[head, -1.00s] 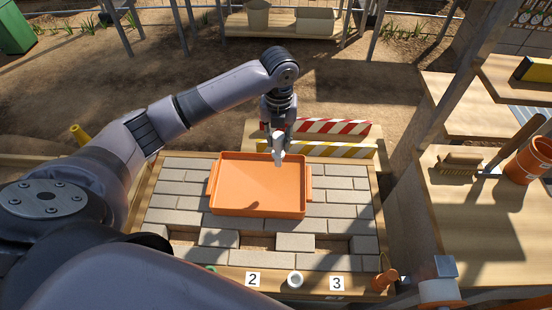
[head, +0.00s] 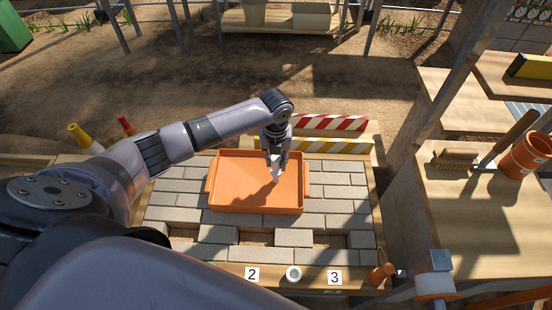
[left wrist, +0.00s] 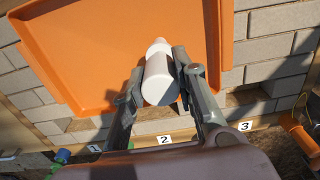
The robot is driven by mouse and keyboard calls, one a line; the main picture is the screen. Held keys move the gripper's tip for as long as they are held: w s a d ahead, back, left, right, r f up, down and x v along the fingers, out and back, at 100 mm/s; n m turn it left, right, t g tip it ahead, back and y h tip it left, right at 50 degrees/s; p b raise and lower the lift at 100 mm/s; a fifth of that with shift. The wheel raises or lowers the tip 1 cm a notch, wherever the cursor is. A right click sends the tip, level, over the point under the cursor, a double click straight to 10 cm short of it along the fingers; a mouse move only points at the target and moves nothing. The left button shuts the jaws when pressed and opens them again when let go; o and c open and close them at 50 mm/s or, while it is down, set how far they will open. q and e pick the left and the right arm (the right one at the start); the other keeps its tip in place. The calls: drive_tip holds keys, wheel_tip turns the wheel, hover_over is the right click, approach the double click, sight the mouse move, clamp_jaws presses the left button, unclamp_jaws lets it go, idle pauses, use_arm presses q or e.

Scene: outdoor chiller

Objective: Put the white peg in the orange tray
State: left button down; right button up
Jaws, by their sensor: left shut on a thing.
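The orange tray (head: 240,185) lies on the brick-topped table in the head view. It also fills the upper left of the left wrist view (left wrist: 95,45). My left gripper (head: 276,164) is over the tray's upper right part. It is shut on the white peg (left wrist: 158,78), which sits between the two fingers in the left wrist view. In the head view the peg (head: 276,173) points down from the fingertips over the tray floor; whether it touches the floor I cannot tell. My right gripper does not show.
Red-striped (head: 328,122) and yellow-striped (head: 325,145) boards stand behind the tray. A white ring (head: 293,273) sits between labels 2 and 3 at the front edge. A shelf at right holds a brush (head: 460,156) and an orange bucket (head: 526,155).

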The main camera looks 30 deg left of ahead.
use_arm(q)
drive_tip(key=shift+f, duration=0.1)
drive_tip(key=c, duration=1.3)
unclamp_jaws()
drive_tip(key=shift+r, duration=0.3)
wheel_tip(320, 180, up, 12)
drive_tip(key=b, duration=0.1)
drive_tip(key=shift+f, duration=0.15)
